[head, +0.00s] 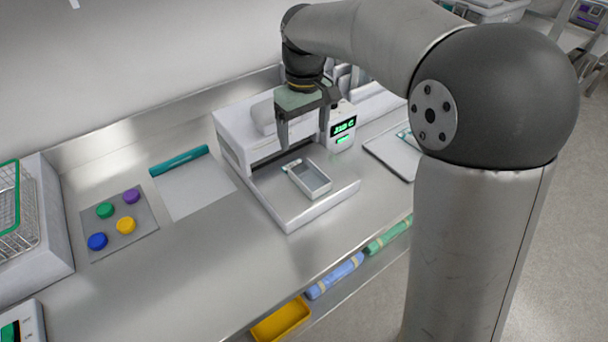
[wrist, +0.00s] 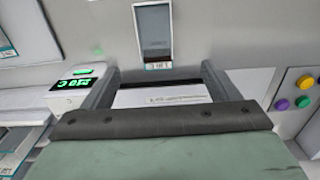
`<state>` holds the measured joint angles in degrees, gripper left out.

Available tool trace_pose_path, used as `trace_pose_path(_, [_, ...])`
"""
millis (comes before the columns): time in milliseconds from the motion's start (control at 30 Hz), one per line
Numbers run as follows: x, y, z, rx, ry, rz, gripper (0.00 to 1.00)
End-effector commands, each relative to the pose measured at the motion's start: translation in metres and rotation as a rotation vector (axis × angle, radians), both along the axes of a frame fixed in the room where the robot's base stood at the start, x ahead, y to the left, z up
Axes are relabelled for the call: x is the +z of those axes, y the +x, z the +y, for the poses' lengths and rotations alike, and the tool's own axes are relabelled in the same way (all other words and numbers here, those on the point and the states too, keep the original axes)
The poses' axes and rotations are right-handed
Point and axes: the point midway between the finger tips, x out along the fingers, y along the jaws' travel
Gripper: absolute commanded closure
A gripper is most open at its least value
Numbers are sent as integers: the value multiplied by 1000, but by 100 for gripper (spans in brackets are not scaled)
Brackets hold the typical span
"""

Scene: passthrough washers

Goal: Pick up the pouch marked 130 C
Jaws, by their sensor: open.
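My gripper (head: 303,141) is open and empty, pointing down over the white machine; it also shows in the wrist view (wrist: 159,80). A small pale rectangular pouch or shallow tray (head: 311,179) lies on the machine's front plate, forward of the fingertips and apart from them. In the wrist view it is a grey rectangle (wrist: 154,30) with a small label at its near end, too blurred to read surely. Flat items with teal markings (head: 405,134) lie on a pale tray to the right. No 130 C marking is readable on any pouch.
The white machine (head: 232,143) has a green-lit display (head: 343,127). Left of it are a sheet with a teal bar (head: 180,161) and a mat with coloured caps (head: 126,225). Blue and green rolls (head: 334,276) and a yellow bin (head: 281,320) sit below the counter edge.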

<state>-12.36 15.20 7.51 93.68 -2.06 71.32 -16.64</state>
Motion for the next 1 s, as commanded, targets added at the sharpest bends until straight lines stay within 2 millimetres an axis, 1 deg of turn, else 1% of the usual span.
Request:
trace_pose_path(33, [-12, -1, 0, 0, -1, 5, 18])
trace_pose_path(100, [-28, -1, 0, 0, -1, 5, 18])
trace_pose_path(300, [-65, -1, 0, -1, -1, 3, 18])
trace_pose_path(400, [-75, 0, 0, -2, 0, 1, 18])
trace_pose_path(567, [-84, 1, -1, -2, 0, 1, 18])
trace_pose_path(667, [-96, 3, -4, -3, -1, 3, 18])
trace_pose_path(800, [-118, 6, -6, -2, -1, 3, 18])
trace_pose_path(900, [-128, 6, -6, -1, -1, 1, 18])
trace_pose_path(1000, [-132, 6, -6, -1, 0, 0, 18])
